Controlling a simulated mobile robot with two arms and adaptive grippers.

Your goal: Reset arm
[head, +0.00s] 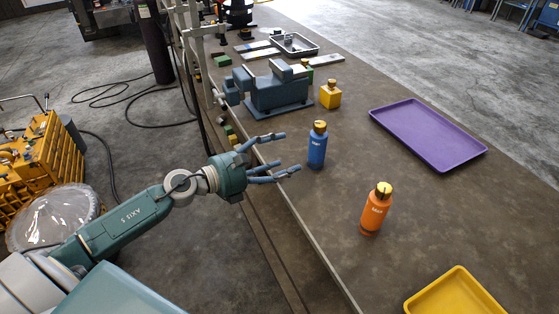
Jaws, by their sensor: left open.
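My left arm comes in from the lower left, and its gripper (283,155) is open and empty over the near edge of the bench. The fingers point right, toward a blue bottle (317,148) with a dark and gold cap. The bottle stands upright just beyond the fingertips, and I see a small gap between them. My right gripper does not show in the head view.
On the bench (330,210) are an orange bottle (374,210), a purple tray (425,137), a yellow tray (455,295), a blue-grey vise (275,90) and a small yellow container (330,96). A yellow tool chest (40,165) stands left on the floor.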

